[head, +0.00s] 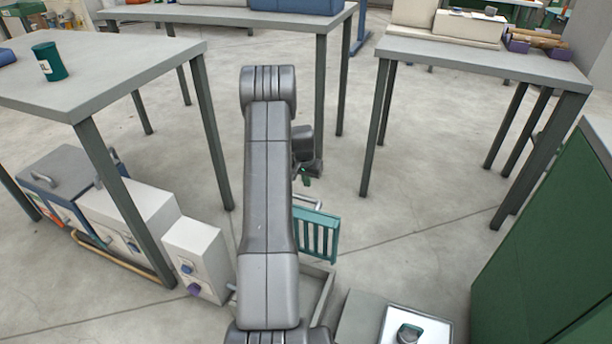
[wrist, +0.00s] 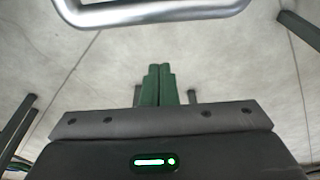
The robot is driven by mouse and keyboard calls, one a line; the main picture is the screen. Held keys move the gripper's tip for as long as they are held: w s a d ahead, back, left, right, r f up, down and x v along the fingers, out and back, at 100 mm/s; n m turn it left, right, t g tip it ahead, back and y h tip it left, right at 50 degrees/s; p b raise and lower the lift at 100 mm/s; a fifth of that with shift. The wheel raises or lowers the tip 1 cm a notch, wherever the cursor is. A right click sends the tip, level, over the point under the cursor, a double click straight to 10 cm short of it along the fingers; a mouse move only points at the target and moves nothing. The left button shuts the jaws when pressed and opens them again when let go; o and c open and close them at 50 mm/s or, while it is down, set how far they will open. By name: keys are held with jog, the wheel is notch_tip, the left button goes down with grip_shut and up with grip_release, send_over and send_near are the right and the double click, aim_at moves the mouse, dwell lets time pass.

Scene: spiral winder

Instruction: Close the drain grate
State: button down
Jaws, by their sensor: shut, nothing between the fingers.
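The drain grate (head: 316,235) is a teal slatted panel that stands raised, tilted up from a grey drain frame (head: 325,295) on the floor. A silver handle (head: 308,201) is at its upper edge. In the wrist view a silver looped bar (wrist: 150,14), which looks like this handle, crosses the top. My gripper (head: 304,181) is just above and beyond the grate in the head view, partly hidden by my arm. In the wrist view its green fingers (wrist: 160,72) are together and empty, with a visible gap to the bar. My arm hides part of the grate and frame.
A grey table (head: 120,68) stands left, with pale boxes (head: 195,255) on the floor below it. Another table (head: 480,62) stands at the right, and a green cabinet (head: 550,245) is near right. A low grey box (head: 355,315) is beside the drain. Floor beyond the grate is clear.

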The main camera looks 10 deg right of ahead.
jog(key=shift+s+a+f+b, duration=0.3)
jog(key=shift+s+a, duration=0.25)
jog(key=shift+s, duration=0.2)
jog(key=shift+s+a+f+b, duration=0.25)
jog(key=shift+s+a, duration=0.25)
jog(key=shift+s, duration=0.25)
